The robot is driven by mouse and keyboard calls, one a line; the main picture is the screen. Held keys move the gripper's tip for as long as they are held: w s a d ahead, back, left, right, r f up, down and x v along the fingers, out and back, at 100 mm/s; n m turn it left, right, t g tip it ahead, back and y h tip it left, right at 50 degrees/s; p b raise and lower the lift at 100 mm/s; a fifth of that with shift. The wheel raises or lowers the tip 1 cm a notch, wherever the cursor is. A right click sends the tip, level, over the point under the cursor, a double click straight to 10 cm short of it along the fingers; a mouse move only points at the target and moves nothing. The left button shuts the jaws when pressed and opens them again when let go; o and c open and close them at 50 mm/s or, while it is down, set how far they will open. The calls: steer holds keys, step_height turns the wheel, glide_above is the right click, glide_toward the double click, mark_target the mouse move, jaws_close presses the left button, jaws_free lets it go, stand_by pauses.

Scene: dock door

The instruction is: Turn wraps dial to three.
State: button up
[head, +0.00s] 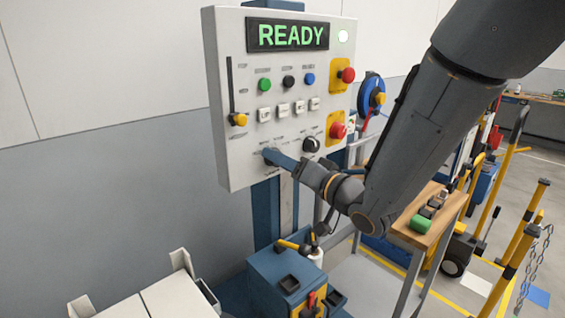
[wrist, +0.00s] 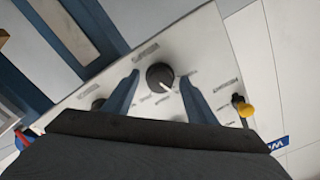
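The grey control panel (head: 232,160) faces me. A black round dial (wrist: 158,74) with a white pointer line sits between the two blue fingers of my gripper (wrist: 159,81) in the wrist view. The fingers stand apart, one on each side of the dial, with a gap visible on both sides. The pointer line slants toward the lower right of the wrist view. In the head view my gripper (head: 270,154) is at the panel's lower left and hides this dial. The labels around the dial are too small to read, so I cannot tell its setting.
A second black dial (head: 311,145) is to the right, partly behind a finger in the wrist view. A yellow slider knob (head: 239,119) is up left. Red buttons (head: 347,75), small push buttons and a READY display (head: 287,35) are above. A blue cabinet (head: 270,275) stands below.

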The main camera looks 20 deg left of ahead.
steer(key=shift+d, duration=0.1)
steer(key=b+v, duration=0.2)
steer(key=v, duration=0.5)
steer(key=shift+s+d, duration=0.2)
steer(key=shift+d, duration=0.1)
